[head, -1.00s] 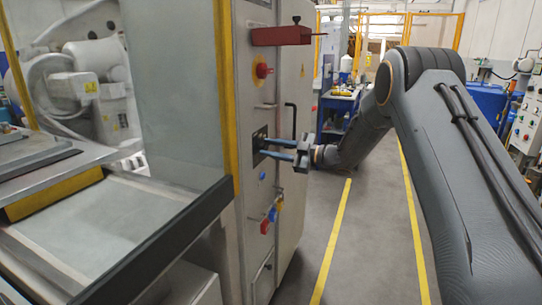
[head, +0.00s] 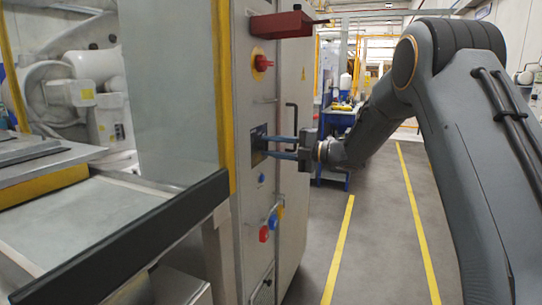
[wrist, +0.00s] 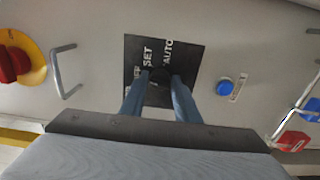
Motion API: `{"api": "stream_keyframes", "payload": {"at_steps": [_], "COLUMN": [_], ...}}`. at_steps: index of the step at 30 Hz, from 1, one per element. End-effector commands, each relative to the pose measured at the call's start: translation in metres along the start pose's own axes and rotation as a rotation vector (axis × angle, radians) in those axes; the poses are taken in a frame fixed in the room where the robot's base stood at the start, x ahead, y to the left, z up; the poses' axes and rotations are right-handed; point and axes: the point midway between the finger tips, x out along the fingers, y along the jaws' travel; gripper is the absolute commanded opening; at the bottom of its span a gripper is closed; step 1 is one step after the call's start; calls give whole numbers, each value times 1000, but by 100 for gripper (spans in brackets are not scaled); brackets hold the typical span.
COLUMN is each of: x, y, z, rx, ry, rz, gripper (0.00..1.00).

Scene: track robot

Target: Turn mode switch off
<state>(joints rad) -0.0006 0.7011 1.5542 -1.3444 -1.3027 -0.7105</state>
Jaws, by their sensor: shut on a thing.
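The mode switch is a dark knob (wrist: 160,75) on a black plate (wrist: 190,56) lettered "SET" and "AUTO", with a partly covered word that looks like "OFF". In the head view the plate (head: 258,140) is on the grey cabinet front. My gripper (wrist: 158,84) has its two blue fingers on either side of the knob, shut on it. In the head view my gripper (head: 266,145) reaches the plate from the right. The knob is hidden there, and I cannot tell which word it points to.
A red rotary knob on a yellow disc (wrist: 33,58) and a metal handle (wrist: 65,72) are left of the plate in the wrist view. A blue button (wrist: 224,87) and a red block (wrist: 292,141) are to the right. Open floor (head: 378,235) lies right of the cabinet.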

Motion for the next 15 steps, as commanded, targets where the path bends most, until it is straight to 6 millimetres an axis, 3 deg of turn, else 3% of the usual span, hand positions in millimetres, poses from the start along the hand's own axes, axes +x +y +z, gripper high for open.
{"api": "stream_keyframes", "payload": {"at_steps": [15], "x": [0], "y": [-1], "z": [0], "rx": [-175], "ry": [0], "rz": [-1], "gripper": [6]}}
